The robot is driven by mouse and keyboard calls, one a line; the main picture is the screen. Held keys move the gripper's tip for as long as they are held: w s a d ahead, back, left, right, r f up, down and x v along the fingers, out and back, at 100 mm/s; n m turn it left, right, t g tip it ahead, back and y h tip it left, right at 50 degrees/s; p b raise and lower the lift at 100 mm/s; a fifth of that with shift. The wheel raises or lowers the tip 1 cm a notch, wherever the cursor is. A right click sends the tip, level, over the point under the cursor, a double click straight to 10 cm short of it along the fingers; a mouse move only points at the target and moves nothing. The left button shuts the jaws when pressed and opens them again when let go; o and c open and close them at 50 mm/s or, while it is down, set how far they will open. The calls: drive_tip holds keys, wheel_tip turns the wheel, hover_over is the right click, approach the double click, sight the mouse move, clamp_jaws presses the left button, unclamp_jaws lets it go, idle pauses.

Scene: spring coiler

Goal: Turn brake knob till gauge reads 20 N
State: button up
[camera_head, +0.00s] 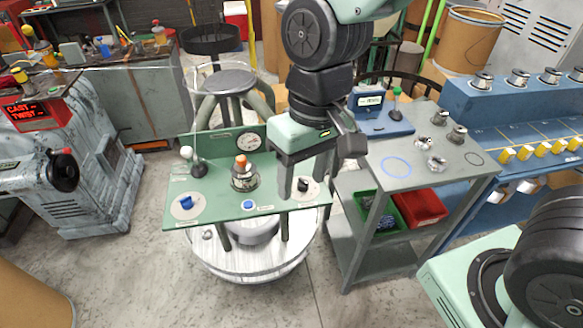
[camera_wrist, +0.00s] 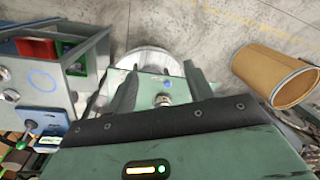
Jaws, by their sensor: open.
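The green panel (camera_head: 215,205) stands on a round white base. The round gauge (camera_head: 249,142) is at its back edge, too small to read. A black knob (camera_head: 303,186) sits on a white dial at the right, and a blue knob (camera_head: 186,202) on another at the left. An orange-topped metal part (camera_head: 243,173) stands in the middle. Labels are illegible, so I cannot tell which is the brake knob. My gripper (camera_head: 306,180) is open, its fingers on either side of the black knob in the picture; contact is unclear. In the wrist view, the gripper (camera_wrist: 160,72) hangs over the panel (camera_wrist: 146,88).
A grey cart (camera_head: 440,178) with metal parts and green and red bins stands close at the right. A grey machine (camera_head: 85,165) stands left. Open floor lies in front.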

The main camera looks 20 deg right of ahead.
drive_tip(key=w+d+f+m, duration=0.2)
drive_tip(key=w+f+m, duration=0.15)
drive_tip(key=w, duration=0.65)
drive_tip(key=m+h+p, duration=0.1)
drive_tip(key=m+p, duration=0.1)
drive_tip(key=m, duration=0.3)
hover_over(303, 180)
wheel_tip(303, 180, down, 4)
drive_tip(key=shift+t, duration=0.3)
wheel_tip(303, 180, down, 17)
drive_tip(key=p, duration=0.3)
drive_tip(key=shift+n, duration=0.25)
drive_tip(key=c, duration=1)
